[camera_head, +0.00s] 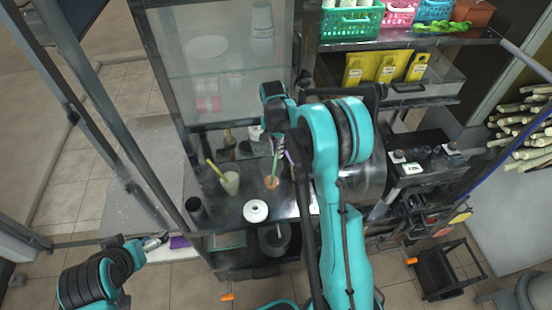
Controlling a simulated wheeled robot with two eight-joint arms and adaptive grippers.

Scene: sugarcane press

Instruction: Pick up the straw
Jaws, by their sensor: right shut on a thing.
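A green straw (275,163) stands slightly tilted in a small cup with an orange-brown drink (271,182) on the metal counter. My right gripper (279,147) is above that cup, shut on the upper part of the straw; its fingers are small and partly hidden by my arm. The straw's lower end is at the cup. A second cup (231,183), pale and greenish, holds a yellow-green straw (214,170) leaning left. My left gripper (155,242) is low at the left, away from the counter, and its fingers are too small to read.
A white round lid-like object (255,211) and a dark cup (196,209) are on the counter (225,218). A glass-fronted cabinet (215,65) stands behind. The press machine (362,180) is right of my arm, with sugarcane stalks (525,130) farther right.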

